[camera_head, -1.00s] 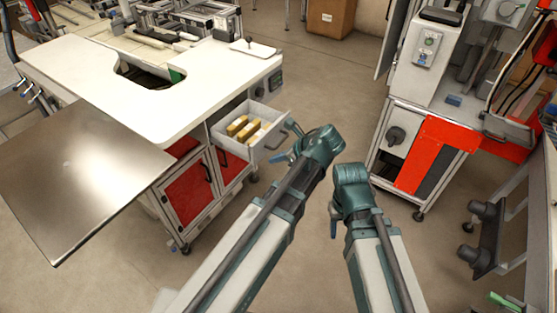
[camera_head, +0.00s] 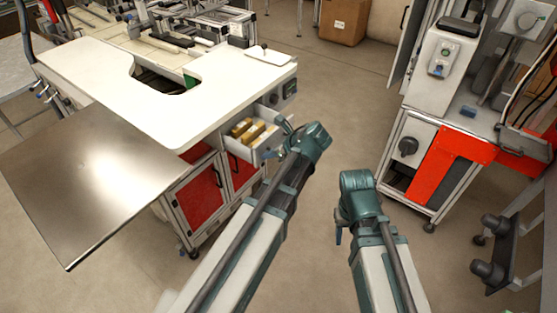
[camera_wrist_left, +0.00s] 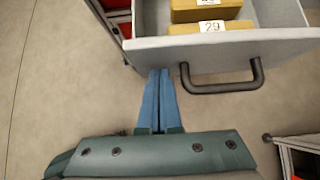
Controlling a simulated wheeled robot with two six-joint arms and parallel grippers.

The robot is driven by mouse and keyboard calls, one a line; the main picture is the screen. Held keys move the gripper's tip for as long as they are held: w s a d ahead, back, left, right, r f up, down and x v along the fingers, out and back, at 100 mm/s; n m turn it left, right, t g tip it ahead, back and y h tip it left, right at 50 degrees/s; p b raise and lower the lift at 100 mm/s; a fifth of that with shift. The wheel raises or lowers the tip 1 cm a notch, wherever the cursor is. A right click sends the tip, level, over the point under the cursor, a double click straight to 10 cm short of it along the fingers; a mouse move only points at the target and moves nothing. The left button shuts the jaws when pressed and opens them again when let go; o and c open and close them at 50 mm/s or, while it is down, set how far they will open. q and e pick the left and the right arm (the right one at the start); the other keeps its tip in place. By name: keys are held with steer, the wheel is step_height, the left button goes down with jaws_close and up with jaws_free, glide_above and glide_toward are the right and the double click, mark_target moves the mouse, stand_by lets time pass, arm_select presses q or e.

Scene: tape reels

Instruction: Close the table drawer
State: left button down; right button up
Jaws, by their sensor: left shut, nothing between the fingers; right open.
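The table drawer (camera_head: 266,153) sticks out partway under the right side of the white-topped table (camera_head: 185,138). Yellow boxes (camera_head: 242,127) lie in it. In the left wrist view its grey front panel (camera_wrist_left: 165,54) has a dark curved handle (camera_wrist_left: 222,87). My left gripper (camera_head: 279,151) is at the drawer's front. In the wrist view its blue fingers (camera_wrist_left: 158,72) are shut and empty, with their tips at the panel's lower edge, left of the handle; I cannot tell whether they touch. My right gripper (camera_head: 338,234) is open and empty, away from the drawer over the floor.
A metal plate (camera_head: 85,185) juts out at the table's front left. A red and white machine (camera_head: 440,155) stands at the right. The floor between it and the table is clear.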

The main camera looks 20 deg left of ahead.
mark_target(261, 143)
arm_select(q)
steer(key=w+a, duration=0.1)
steer(key=a, duration=0.3)
steer(key=w+a, duration=0.2)
steer(key=a, duration=0.2)
steer(key=w+a, duration=0.1)
steer(key=a, duration=0.4)
steer(key=shift+w, duration=0.4)
steer(key=shift+w+a, duration=0.1)
steer(key=shift+a, duration=0.15)
arm_select(e)
steer(key=shift+d, duration=0.1)
arm_select(q)
steer(key=shift+a+r, duration=0.1)
steer(key=d, duration=0.1)
steer(key=s+d, duration=0.1)
steer(key=d, duration=0.2)
steer(key=shift+s+d, duration=0.1)
steer(key=shift+s, duration=0.25)
steer(key=shift+p+v, duration=3.6)
steer(key=shift+v, duration=1.4)
steer(key=shift+d, duration=0.1)
arm_select(e)
step_height(261, 143, up, 7)
steer(key=d, duration=0.1)
